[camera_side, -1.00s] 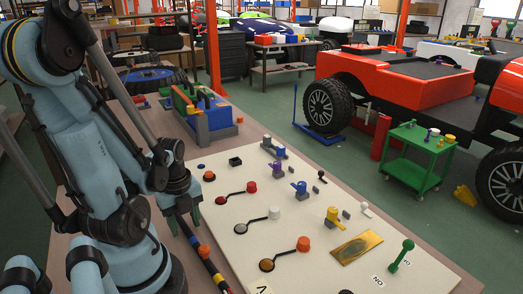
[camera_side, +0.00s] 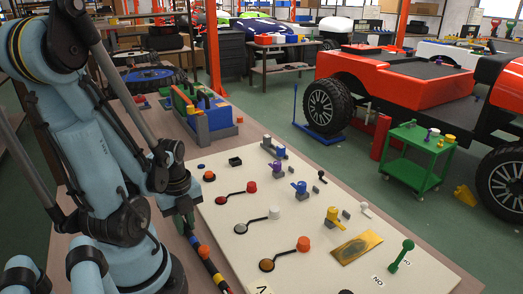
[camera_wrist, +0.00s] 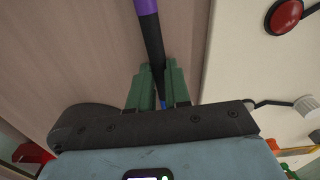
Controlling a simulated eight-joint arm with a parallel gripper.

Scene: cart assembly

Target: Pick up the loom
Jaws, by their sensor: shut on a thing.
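The loom is a dark cable with coloured bands. In the side view the loom (camera_side: 206,262) lies along the table beside the white board's left edge. In the wrist view the loom (camera_wrist: 152,35), black with a purple band, runs from the top edge down between the green fingers. My gripper (camera_side: 185,222) is at the loom's far end in the side view. In the wrist view my gripper (camera_wrist: 158,88) is shut on the loom, one finger on each side. The part of the loom beneath the gripper body is hidden.
The white board (camera_side: 225,230) right of the loom carries coloured buttons, levers and a brass plate (camera_side: 356,246). A grey and blue fixture (camera_side: 212,118) stands behind on the table. A red car (camera_side: 400,80) and a green cart (camera_side: 417,160) stand beyond the table.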

